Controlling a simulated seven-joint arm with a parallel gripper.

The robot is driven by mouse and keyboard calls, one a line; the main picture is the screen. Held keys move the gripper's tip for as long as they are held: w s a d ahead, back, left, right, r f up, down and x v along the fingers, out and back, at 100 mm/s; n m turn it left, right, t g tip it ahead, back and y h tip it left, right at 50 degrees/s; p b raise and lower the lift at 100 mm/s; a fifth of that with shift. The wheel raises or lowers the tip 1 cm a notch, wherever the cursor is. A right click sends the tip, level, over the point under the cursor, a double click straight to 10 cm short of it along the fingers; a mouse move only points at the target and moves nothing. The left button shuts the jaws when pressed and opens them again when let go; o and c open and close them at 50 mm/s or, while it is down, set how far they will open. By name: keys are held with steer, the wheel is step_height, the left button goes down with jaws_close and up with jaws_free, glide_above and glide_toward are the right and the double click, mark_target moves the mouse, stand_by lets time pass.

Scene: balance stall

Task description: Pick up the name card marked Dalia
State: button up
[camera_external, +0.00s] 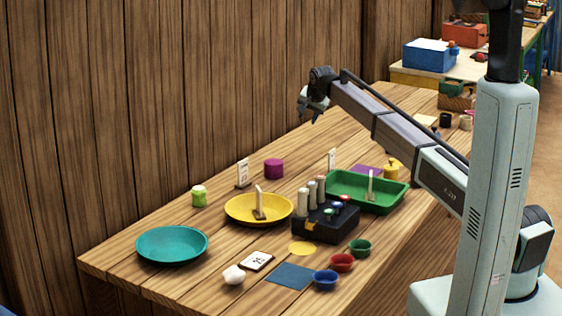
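Several small white cards are in view, and their writing is too small to read, so I cannot tell which is marked Dalia. One upright card (243,173) stands near the wall behind the yellow plate. Another upright card (332,160) stands behind the green tray. A slim pale upright piece (260,203) is on the yellow plate (236,216), and another (370,187) is in the green tray (400,200). A dark-edged card (257,261) lies flat near the front. My gripper (308,112) hangs high above the table's back edge, its fingers apart and empty, clear of every card.
A black block (322,230) holding several pegs stands between plate and tray. A teal plate (172,245) is at left. A green jar (199,196) and purple cylinder (274,169) stand near the wall. Small blue (326,280), red (342,262) and green (360,247) bowls line the front.

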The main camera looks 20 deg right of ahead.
steer(key=s+a+m+g, duration=0.1)
steer(key=s+a+g, duration=0.15)
steer(key=a, duration=0.55)
steer(key=s+a+g, duration=0.2)
steer(key=s+a, duration=0.2)
steer(key=a, duration=0.4)
steer(key=m+g, duration=0.2)
steer(key=g, duration=0.1)
glide_toward(243, 183)
steer(key=shift+w+a+f, duration=0.1)
steer(key=shift+w+f, duration=0.35)
steer(key=shift+f, duration=0.35)
steer(key=shift+s+f, duration=0.1)
steer(key=shift+f, duration=1.2)
steer(key=shift+s+f, duration=0.15)
steer(key=shift+f, duration=1.15)
jaws_close()
